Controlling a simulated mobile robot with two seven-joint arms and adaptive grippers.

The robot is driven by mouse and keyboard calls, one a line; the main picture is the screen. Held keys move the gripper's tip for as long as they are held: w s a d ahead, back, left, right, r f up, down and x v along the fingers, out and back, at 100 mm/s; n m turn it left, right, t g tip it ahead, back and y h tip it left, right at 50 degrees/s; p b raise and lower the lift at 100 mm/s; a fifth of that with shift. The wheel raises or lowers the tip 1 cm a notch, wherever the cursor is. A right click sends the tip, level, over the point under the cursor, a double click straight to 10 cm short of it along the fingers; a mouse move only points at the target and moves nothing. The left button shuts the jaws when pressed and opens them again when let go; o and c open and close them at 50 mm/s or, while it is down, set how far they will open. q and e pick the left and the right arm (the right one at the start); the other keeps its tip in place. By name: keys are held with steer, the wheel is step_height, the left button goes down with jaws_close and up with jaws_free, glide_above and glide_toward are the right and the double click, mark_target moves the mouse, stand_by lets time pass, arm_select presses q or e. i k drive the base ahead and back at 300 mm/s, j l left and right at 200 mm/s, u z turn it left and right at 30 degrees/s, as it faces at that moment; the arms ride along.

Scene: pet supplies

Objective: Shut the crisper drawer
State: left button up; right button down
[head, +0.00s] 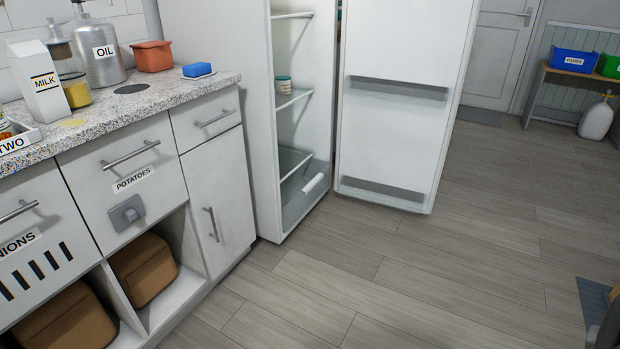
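The fridge (262,110) stands open in the middle of the head view, its door (410,130) swung out to the right. The crisper drawer (296,207) is the grey bin at the bottom of the fridge. A pale bar like a handle (314,182) shows on it. How far the drawer is out is hard to tell from this angle. Neither of my grippers can be made out, and nothing is seen touching the drawer.
A counter (160,98) with milk, oil and a blue sponge runs along the left. The wood floor (370,275) before the fridge is clear. A bench (545,95) with bins stands at the far right. A dark shape cuts into the lower right corner.

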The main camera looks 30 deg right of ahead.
mark_target(313, 182)
steer(key=i+l, duration=0.15)
steer(key=l, duration=0.4)
steer(key=i+l+u, duration=0.15)
steer(key=l, duration=0.95)
steer(key=i+l+u, duration=0.1)
steer(key=l, duration=0.45)
steer(key=i, duration=0.05)
